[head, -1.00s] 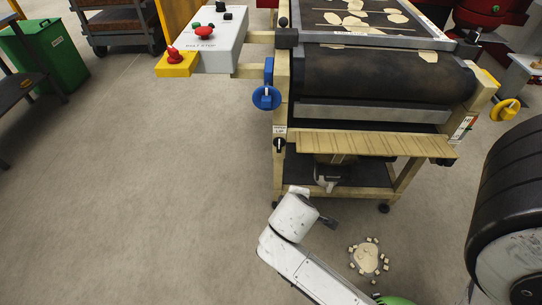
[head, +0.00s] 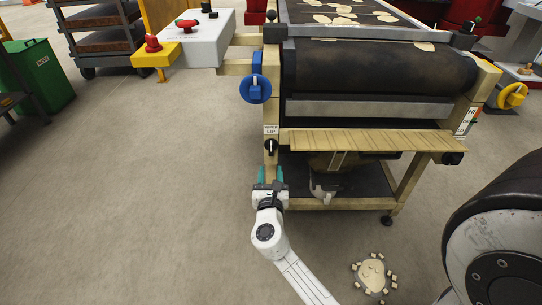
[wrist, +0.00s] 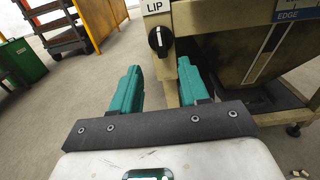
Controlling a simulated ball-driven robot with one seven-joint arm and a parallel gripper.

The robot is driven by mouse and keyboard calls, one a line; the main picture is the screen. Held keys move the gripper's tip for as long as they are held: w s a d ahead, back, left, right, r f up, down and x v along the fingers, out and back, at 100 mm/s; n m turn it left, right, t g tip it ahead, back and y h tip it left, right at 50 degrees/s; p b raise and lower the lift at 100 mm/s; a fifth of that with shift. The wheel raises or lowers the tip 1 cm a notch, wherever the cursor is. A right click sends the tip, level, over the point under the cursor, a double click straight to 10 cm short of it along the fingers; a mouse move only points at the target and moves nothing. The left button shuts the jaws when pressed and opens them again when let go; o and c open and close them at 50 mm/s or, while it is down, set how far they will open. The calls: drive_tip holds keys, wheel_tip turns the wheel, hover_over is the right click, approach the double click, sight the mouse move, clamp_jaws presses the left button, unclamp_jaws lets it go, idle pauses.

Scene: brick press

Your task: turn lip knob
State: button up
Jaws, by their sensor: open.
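The lip knob (head: 270,147) is a small black knob on the machine's front left wooden post, under a white label reading LIP. In the wrist view the knob (wrist: 160,41) shows a white pointer mark and sits beyond the fingertips, a little above the gap between them. My gripper (head: 270,175) is open and empty, its two teal fingers pointing at the post just below the knob. In the wrist view the fingers of my gripper (wrist: 160,82) stand apart with the post behind them. Nothing touches the knob.
A blue handwheel (head: 255,89) is above the knob on the same post. A wooden slatted shelf (head: 370,141) juts out to the right. A large black wheel (head: 500,240) stands at the right. Dough scraps (head: 372,275) lie on the floor.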

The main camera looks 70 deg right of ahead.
sight(271, 151)
drive_tip(key=b+x, duration=0.1)
drive_tip(key=x, duration=0.9)
drive_tip(key=shift+s, duration=0.1)
clamp_jaws()
